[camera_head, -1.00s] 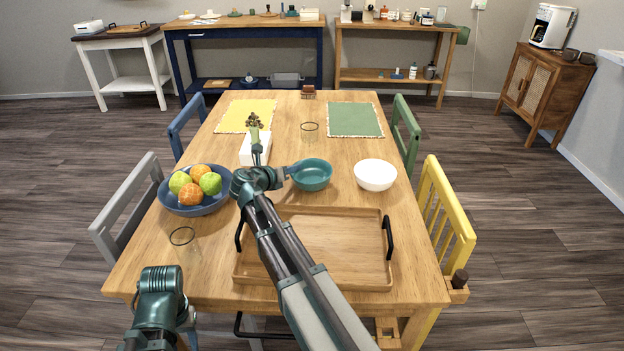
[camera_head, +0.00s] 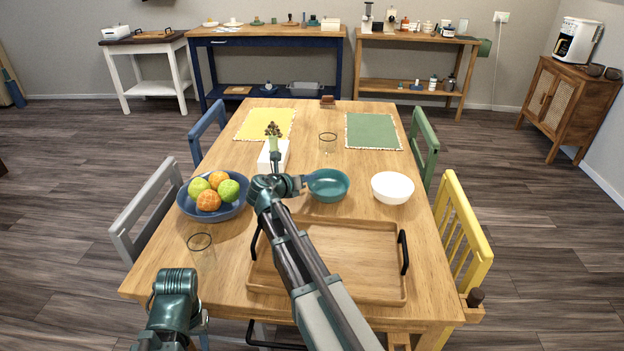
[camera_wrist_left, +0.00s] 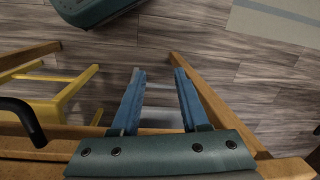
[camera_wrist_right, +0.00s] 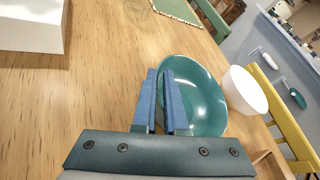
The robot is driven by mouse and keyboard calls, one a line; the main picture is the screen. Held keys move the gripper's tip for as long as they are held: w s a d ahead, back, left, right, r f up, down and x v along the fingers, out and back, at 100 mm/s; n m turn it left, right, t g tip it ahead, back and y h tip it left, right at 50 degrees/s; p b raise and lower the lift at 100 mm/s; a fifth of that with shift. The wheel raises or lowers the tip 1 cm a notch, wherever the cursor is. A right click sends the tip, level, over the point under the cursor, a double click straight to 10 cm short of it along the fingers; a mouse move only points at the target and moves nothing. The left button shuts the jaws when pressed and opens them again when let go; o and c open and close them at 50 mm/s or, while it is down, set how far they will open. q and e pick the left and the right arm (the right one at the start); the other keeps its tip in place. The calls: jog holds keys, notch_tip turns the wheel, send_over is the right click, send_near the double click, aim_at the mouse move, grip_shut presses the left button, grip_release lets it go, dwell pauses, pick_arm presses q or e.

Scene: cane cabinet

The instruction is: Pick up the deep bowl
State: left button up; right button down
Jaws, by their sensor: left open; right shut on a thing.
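A teal bowl (camera_head: 328,187) is upright at the middle of the wooden table, left of a white bowl (camera_head: 392,187). It also shows in the right wrist view (camera_wrist_right: 205,95). My right gripper (camera_head: 306,182) is shut on the teal bowl's left rim; its blue fingers (camera_wrist_right: 167,80) lie close together across the rim in the right wrist view. I cannot tell whether the bowl is off the table. My left gripper (camera_wrist_left: 158,85) is open and empty, over the table's edge with floor below. Its fingers are mostly hidden in the head view.
A wooden tray (camera_head: 350,288) with black handles lies in front of the bowls. A blue fruit bowl (camera_head: 222,212) and a clear glass (camera_head: 202,252) stand at left. A white vase box (camera_head: 272,158) and another glass (camera_head: 327,144) are behind. Chairs, including a yellow one (camera_head: 462,232), flank the table.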

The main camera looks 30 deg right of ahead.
notch_tip(320, 180, up, 4)
jog(key=p, duration=0.3)
jog(key=shift+f, duration=0.2)
jog(key=s+a, duration=0.3)
jog(key=a, duration=0.1)
jog(key=s+a, duration=0.3)
jog(key=s, duration=0.1)
jog(key=s+a, duration=0.4)
jog(key=shift+a+r+p, duration=0.3)
jog(key=shift+a+r, duration=0.05)
